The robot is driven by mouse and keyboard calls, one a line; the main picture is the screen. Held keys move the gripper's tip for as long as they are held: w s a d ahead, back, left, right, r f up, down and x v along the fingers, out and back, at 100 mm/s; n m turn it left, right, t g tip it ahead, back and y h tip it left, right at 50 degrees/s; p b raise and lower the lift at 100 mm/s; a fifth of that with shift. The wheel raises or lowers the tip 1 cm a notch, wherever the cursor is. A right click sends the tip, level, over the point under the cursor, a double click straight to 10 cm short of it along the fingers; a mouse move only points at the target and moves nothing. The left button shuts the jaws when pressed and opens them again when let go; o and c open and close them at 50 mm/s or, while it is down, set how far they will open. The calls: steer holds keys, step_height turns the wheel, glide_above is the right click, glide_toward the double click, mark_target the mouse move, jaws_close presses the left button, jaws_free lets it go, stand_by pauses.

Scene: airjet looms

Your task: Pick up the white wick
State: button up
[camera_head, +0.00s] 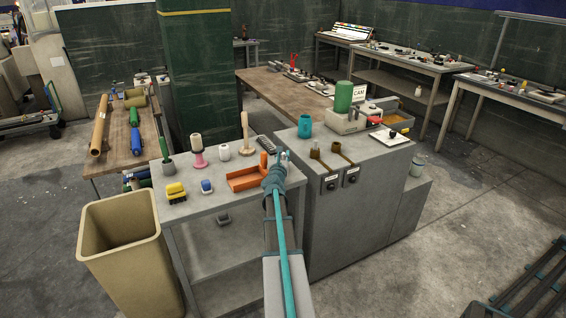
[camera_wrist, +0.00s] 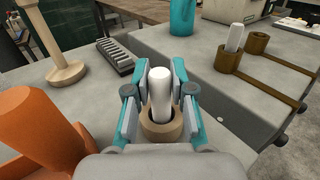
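A white wick (camera_wrist: 160,92) stands upright in a tan ring-shaped holder (camera_wrist: 161,127) in the wrist view. My gripper (camera_wrist: 163,88) has teal and grey fingers on either side of the wick, and they look open with small gaps beside it. In the head view my gripper (camera_head: 277,165) is over the right side of the grey bench top, and it hides the wick and its holder. A second white wick (camera_wrist: 235,38) stands in a brown holder (camera_wrist: 229,58) to the right.
An orange tray (camera_head: 246,182) is close left of my gripper. A wooden stand (camera_head: 245,135), a dark rack (camera_head: 265,143) and a white spool (camera_head: 224,152) stand behind it. A teal cup (camera_head: 305,126) is on the cabinet at right. A tan bin (camera_head: 125,250) stands at front left.

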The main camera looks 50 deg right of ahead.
steer(key=shift+c, duration=1.2)
